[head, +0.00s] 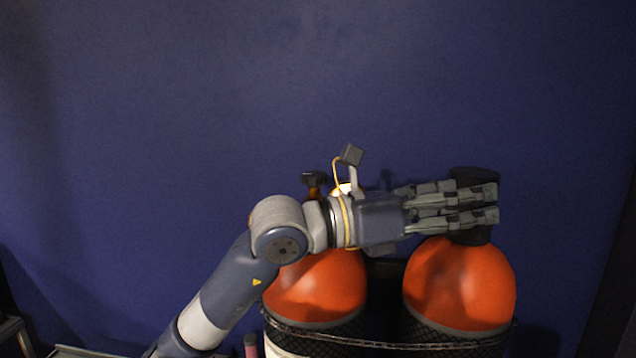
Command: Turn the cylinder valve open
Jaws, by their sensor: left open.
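Two orange-topped cylinders stand side by side: the left cylinder (318,290) and the right cylinder (460,285). A small dark valve knob (313,179) on a brownish stem shows above the left cylinder, just behind my left wrist. The right cylinder has a black top part (475,176), partly hidden behind the fingers of my left gripper (491,204). That gripper is open, its fingers pointing right across the black top. I cannot tell whether they touch it. My left forearm and wrist hide much of the left cylinder's top. My right gripper is not in view.
A plain dark blue wall (200,90) stands behind the cylinders. Dark mesh and a chain-like strap (400,346) wrap the cylinders below their orange tops. A small pinkish object (250,346) is at the lower left of them. The space above the gripper is clear.

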